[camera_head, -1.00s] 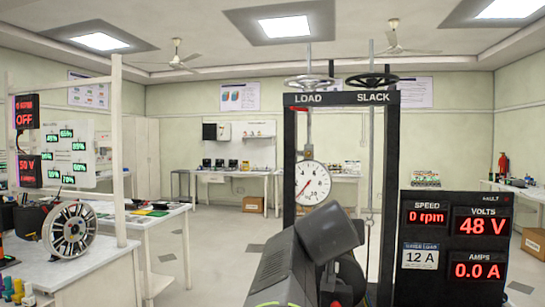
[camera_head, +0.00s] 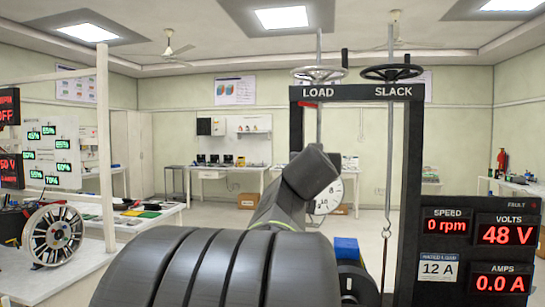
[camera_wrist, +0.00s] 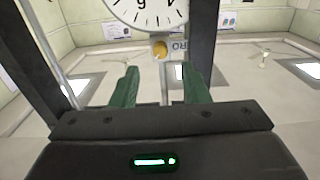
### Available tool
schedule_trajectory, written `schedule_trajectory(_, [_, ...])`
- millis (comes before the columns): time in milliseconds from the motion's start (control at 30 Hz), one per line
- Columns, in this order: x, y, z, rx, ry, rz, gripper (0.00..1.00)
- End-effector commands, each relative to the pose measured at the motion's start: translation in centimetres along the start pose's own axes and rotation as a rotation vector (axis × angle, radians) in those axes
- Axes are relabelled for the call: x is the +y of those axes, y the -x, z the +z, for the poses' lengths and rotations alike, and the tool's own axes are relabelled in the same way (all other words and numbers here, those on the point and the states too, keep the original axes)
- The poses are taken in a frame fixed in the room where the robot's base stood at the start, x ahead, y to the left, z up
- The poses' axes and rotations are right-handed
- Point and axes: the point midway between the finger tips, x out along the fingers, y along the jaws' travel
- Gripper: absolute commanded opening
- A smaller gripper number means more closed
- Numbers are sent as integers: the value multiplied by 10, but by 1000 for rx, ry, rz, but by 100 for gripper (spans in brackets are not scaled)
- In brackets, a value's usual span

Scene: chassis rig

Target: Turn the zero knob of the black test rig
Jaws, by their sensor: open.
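The black test rig (camera_head: 407,160) stands ahead, its crossbeam marked LOAD and SLACK. Its white dial (camera_head: 322,203) is mostly hidden behind my arm in the head view. In the wrist view the dial (camera_wrist: 146,10) is at the top, cut off, with its numerals upside down. The zero knob (camera_wrist: 159,49), small and yellow-orange, sits beside the dial's edge, with a partly hidden label next to it. My gripper (camera_wrist: 158,75) is open, with green fingers left and right of the knob's line. The knob appears beyond the fingertips, apart from both. The head view hides the knob and fingers.
Dark rig posts (camera_wrist: 200,45) flank the dial in the wrist view. Handwheels (camera_head: 392,72) top the rig, and a hook (camera_head: 386,232) hangs inside it. A readout panel (camera_head: 477,252) stands right. A bench with a spoked wheel (camera_head: 52,235) is at left.

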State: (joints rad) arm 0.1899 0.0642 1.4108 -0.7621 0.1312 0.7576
Motion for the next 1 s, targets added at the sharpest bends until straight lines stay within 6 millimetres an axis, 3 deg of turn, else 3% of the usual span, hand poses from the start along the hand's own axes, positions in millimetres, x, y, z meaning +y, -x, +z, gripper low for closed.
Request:
schedule_trajectory(200, [0,-37,0,-2,0,0,42])
schedule_trajectory(400, [0,-56,0,-1,0,-1,42])
schedule_trajectory(800, [0,-62,0,0,0,-1,42])
schedule_trajectory(1000, [0,-62,1,-1,0,0,4])
